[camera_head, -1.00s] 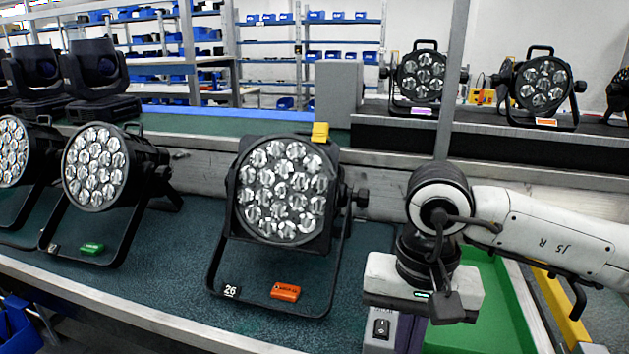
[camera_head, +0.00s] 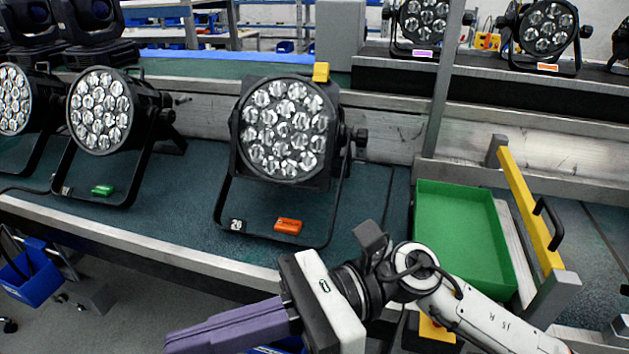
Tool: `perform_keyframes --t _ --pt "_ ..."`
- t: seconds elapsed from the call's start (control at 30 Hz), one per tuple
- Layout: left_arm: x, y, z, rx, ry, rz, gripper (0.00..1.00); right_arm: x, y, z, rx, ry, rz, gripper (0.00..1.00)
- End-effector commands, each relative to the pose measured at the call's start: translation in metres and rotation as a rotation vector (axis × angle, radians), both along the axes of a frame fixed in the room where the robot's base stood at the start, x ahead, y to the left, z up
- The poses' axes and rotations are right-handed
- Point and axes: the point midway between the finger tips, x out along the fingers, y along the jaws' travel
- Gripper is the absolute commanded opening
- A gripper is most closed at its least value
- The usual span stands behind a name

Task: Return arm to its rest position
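My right arm comes in from the lower right, and its gripper (camera_head: 225,332) points left, in front of the bench's front edge, low in the picture. Its purple fingers show side-on, apart from the lamps. Whether they are open or shut cannot be told, and no object shows in them. My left arm and gripper are not in view.
A par can (camera_head: 285,130) with an orange tag (camera_head: 288,226) stands mid-bench; another par can (camera_head: 102,112) with a green tag (camera_head: 103,190) stands left of it. An empty green tray (camera_head: 462,235) lies right, beside a yellow bar (camera_head: 528,205). A blue bin (camera_head: 28,278) is lower left.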

Motion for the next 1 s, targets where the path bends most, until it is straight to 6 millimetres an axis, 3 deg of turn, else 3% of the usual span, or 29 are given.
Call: perform_keyframes --t 0.03,0.13,0.27,0.37,0.4,0.5,0.63,0.77,0.8,0.9,1.0 --pt "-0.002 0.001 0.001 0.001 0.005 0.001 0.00 0.011 0.002 0.016 0.083 0.202 -0.071 0.00" --pt "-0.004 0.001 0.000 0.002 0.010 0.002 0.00 0.050 -0.008 0.035 0.231 0.602 -0.208 0.00" --pt "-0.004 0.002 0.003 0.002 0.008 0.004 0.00 0.111 -0.045 0.018 0.418 1.141 -0.371 0.00" --pt "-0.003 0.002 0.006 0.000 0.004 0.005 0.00 0.150 -0.086 -0.029 0.565 1.561 -0.490 0.00" --pt "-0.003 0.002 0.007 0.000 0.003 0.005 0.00 0.159 -0.103 -0.054 0.623 1.717 -0.531 0.00" --pt "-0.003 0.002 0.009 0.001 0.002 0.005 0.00 0.166 -0.142 -0.119 0.763 2.066 -0.624 0.00" --pt "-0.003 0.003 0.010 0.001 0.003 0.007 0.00 0.147 -0.187 -0.207 0.949 2.457 -0.732 0.00" --pt "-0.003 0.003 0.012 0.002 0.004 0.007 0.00 0.101 -0.224 -0.285 1.147 2.787 -0.830 0.00" --pt "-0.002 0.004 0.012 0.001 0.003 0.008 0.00 0.085 -0.232 -0.305 -1.140 -2.713 0.811 0.00" --pt "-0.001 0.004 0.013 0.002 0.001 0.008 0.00 0.046 -0.249 -0.343 -1.106 -2.503 0.755 0.00" --pt "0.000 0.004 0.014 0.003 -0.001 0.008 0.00 0.016 -0.260 -0.366 -1.085 -2.361 0.717 0.00"
